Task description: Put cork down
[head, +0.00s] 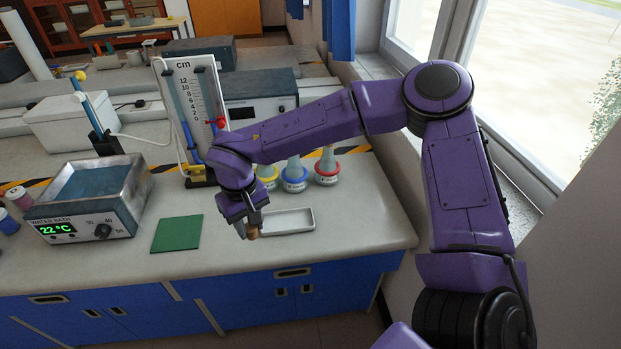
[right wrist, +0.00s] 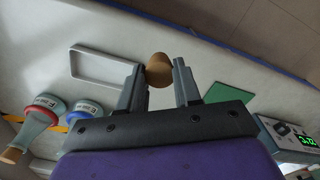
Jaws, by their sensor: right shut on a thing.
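The brown cork (right wrist: 159,70) is between the fingertips of my right gripper (right wrist: 158,78) in the right wrist view. It also shows small below the right gripper (head: 245,222) in the head view (head: 252,233). The right gripper is shut on the cork, over the bench near its front edge, beside the left end of a white tray (head: 309,218). The tray also shows in the right wrist view (right wrist: 108,84). I cannot tell the cork's exact height above the bench. My left gripper is not in view.
A green mat (head: 177,233) lies left of the right gripper. A water bath (head: 134,205) reading 22 °C stands further left. Flasks with yellow, blue (head: 294,178) and red (head: 327,170) rings stand behind the tray. A cm scale stand (head: 190,95) is behind them. Bench right of the tray is clear.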

